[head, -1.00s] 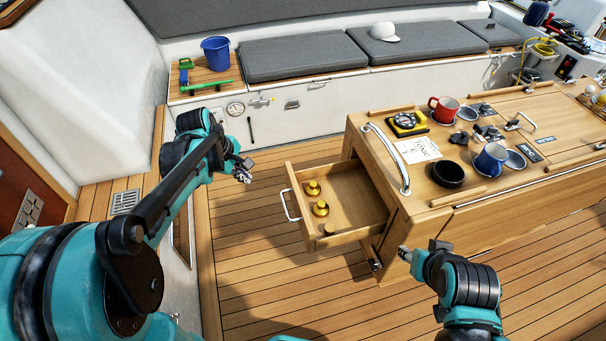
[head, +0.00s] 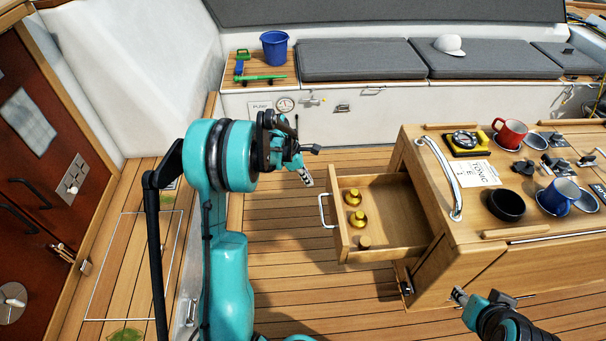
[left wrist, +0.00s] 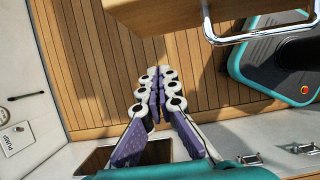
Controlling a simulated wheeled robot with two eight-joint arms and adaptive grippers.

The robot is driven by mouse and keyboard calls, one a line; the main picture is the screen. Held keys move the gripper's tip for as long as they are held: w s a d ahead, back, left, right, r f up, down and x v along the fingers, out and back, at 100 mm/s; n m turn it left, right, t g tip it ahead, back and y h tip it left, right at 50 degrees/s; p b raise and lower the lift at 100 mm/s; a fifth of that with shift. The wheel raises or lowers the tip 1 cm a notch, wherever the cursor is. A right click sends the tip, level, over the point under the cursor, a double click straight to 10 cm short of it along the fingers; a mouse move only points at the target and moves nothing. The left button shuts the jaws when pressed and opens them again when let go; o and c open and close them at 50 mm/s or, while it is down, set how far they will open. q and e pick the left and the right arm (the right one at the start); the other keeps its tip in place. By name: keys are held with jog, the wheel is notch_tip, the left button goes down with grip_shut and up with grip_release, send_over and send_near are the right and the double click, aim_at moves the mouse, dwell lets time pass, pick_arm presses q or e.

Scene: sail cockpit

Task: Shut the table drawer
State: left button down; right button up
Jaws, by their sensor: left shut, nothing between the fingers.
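The table drawer (head: 385,243) is pulled out from the left end of the wooden table (head: 425,262). Brass-coloured pieces (head: 356,218) lie inside it. Its metal handle (head: 323,211) is on the drawer's left front; it also shows at the top right of the left wrist view (left wrist: 255,36). My left gripper (head: 308,180) is shut and empty, just left of and above the handle, apart from it. In the left wrist view its fingers (left wrist: 156,75) meet over the deck. My right gripper (head: 460,296) shows at the lower right, near the table's base; its fingers are too small to judge.
Cups, a black bowl (head: 506,204) and a paper stand on the table top. A bench with grey cushions (head: 360,62) and a blue bucket (head: 274,48) runs along the back. The wooden deck (head: 285,260) left of the drawer is clear.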

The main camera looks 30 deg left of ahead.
aim_at(327, 190)
pick_arm(q)
jog(key=d, duration=0.1)
jog(key=w+d+f+b, duration=0.1)
jog(key=w+d, duration=0.1)
jog(key=shift+w+d+f, duration=0.15)
jog(key=shift+w+d, duration=0.1)
jog(key=shift+d, duration=0.15)
jog(key=w+d, duration=0.4)
jog(key=d, duration=0.2)
jog(key=w+d, duration=0.4)
jog(key=d, duration=0.2)
jog(key=w+d+p, duration=0.1)
jog(key=w+d, duration=0.3)
jog(key=d, duration=0.2)
jog(key=shift+w+d, duration=0.2)
jog(key=shift+w, duration=0.05)
